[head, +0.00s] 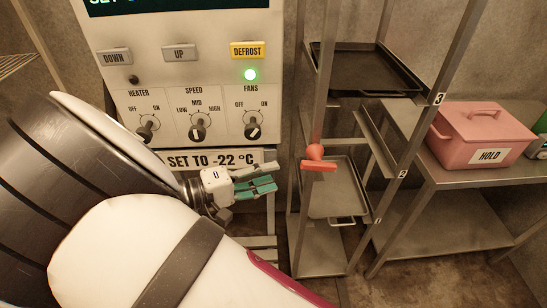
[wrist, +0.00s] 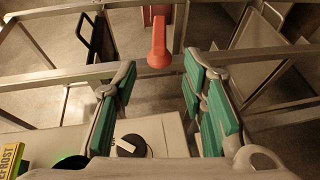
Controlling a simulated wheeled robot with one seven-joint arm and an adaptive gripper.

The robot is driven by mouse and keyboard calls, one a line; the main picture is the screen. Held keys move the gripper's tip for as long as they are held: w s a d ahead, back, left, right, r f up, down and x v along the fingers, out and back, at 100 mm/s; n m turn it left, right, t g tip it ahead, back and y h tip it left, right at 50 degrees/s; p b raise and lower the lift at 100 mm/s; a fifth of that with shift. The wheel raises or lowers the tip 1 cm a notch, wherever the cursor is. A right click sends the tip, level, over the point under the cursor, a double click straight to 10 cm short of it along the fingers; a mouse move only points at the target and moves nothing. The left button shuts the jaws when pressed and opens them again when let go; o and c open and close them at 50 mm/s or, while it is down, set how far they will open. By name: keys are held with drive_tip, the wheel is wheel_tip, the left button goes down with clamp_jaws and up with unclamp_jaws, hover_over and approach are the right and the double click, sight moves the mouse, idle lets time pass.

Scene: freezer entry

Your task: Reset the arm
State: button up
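My gripper (head: 270,175) is in front of the lower right of the control panel (head: 185,75), just below the fans knob. In the wrist view my gripper (wrist: 159,85) has its two green-padded fingers spread apart, with nothing held between them. The panel's fans knob (wrist: 131,146) shows below and between the fingers in that view. A red handle (head: 318,160) on the rack's front post lies to the right of the gripper, apart from it. It also shows beyond the fingertips in the wrist view (wrist: 159,52). Much of my arm covers the lower left of the head view.
A metal rack (head: 328,100) with a dark tray (head: 365,70) and a lighter tray (head: 335,190) stands right of the panel. A pink box (head: 480,130) labelled HOLD sits on a steel table at right. A sign (head: 210,161) reads SET TO -22 °C. A green lamp (head: 250,74) is lit.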

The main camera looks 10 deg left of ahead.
drive_tip(key=s+d+r+m+g+y, duration=0.1)
drive_tip(key=d+r+m+g+y, duration=0.3)
drive_tip(key=d, duration=0.6)
drive_tip(key=s+d+r+g+y, duration=0.1)
drive_tip(key=d+r+g+y, duration=0.1)
drive_tip(key=d+r+g, duration=0.65)
drive_tip(key=s+d+r+m+t+y, duration=0.1)
drive_tip(key=s+d+r+t+y, duration=0.2)
drive_tip(key=s+d, duration=0.3)
drive_tip(key=s+d+r+m+t+y, duration=0.2)
drive_tip(key=s+d+r+t+y, duration=0.1)
drive_tip(key=s+d, duration=0.4)
drive_tip(key=shift+s+r+t+y, duration=0.3)
drive_tip(key=shift+s+t+y, duration=0.1)
drive_tip(key=shift+t, duration=0.25)
drive_tip(key=shift+c, duration=0.5)
